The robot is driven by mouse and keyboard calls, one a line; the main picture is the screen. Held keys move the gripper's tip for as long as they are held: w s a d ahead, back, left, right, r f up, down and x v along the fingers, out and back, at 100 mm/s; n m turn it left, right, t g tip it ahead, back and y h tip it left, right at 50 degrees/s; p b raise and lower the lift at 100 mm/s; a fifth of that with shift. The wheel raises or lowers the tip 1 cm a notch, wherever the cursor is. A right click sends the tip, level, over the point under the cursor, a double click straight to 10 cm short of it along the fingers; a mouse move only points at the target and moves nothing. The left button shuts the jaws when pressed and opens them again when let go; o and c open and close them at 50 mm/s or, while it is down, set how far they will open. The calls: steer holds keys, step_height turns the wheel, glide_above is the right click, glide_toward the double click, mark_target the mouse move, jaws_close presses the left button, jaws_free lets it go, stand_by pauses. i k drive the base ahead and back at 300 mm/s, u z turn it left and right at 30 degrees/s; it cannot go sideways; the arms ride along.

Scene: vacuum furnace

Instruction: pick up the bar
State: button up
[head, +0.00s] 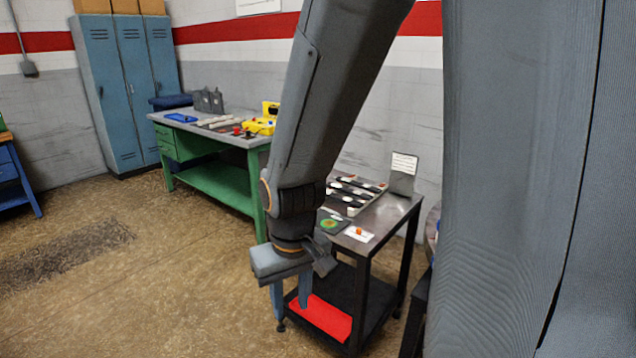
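My gripper (291,308) points down at the front left of a small dark cart (388,210). Its two blue-grey fingers are apart, and I see nothing between them. I cannot pick out the bar for certain. A tray (372,186) on the cart top holds several dark and white pieces in rows, too small to tell apart. My arm hides the left part of the cart top.
A red mat (322,315) lies on the cart's lower shelf. A white card (357,235) with an orange piece, a green round-marked pad (331,223) and an upright sign (402,175) are on top. A green workbench (222,180) stands behind left. Floor at left is clear.

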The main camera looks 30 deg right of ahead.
mark_target(366, 187)
steer(key=u, duration=0.1)
steer(key=i, duration=0.65)
steer(key=z, duration=0.6)
steer(key=i, duration=0.75)
steer(key=z, duration=0.6)
